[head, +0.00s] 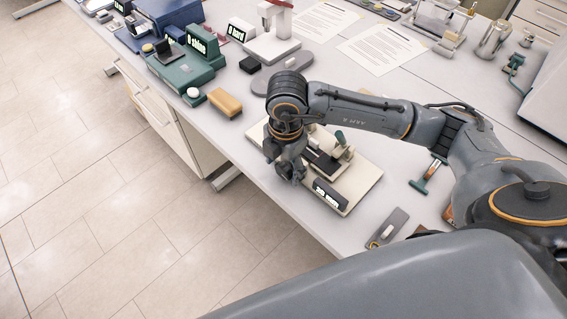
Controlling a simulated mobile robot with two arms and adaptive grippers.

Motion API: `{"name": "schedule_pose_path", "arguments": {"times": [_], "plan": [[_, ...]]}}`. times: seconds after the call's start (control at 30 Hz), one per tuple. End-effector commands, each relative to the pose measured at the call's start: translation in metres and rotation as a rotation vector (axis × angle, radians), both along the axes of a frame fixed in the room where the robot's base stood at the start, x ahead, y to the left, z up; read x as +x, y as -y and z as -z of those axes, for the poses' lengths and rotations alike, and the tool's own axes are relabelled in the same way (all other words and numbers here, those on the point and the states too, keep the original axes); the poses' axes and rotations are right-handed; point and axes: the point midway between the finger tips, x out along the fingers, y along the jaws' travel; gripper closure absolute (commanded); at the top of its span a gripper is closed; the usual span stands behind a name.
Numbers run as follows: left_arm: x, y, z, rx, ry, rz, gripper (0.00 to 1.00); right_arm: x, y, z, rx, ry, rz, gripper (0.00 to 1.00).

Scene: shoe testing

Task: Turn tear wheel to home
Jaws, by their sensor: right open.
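A cream baseplate (366,184) lies near the table's front edge, with a small tester on it. The tester has a dark body, a green upright part (341,138) and a small dark display (328,194) at its front. I cannot make out for certain which part is the tear wheel; my arm and gripper cover the left part of the tester. My right gripper (291,172) points down over the left front of the baseplate, beside the tester. It is open. I cannot tell whether it touches anything. My left gripper is out of view.
A tan block (224,102) and a green device with a display (185,70) stand to the left. A white press-like device (271,40) and paper sheets (381,48) are behind. A green-handled tool (425,177) and a grey plate (387,228) lie to the right.

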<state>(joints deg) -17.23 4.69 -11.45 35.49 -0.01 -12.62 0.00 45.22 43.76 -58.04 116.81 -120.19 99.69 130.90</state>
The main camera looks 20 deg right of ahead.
Motion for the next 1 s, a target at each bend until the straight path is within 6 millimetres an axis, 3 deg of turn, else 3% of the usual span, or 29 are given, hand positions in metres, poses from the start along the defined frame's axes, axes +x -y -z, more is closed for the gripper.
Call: {"name": "schedule_pose_path", "arguments": {"times": [0.27,0.57,1.0], "plan": [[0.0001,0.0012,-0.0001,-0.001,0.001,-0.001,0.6,-0.0001,-0.0002,0.0024,0.0,0.0,0.0,0.32],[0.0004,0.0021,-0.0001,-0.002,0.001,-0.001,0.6,-0.0001,-0.0002,0.0021,0.0,0.0,0.0,0.86],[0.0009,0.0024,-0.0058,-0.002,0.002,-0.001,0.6,0.0028,-0.0021,0.0008,-0.035,-0.103,0.001,0.86]]}}
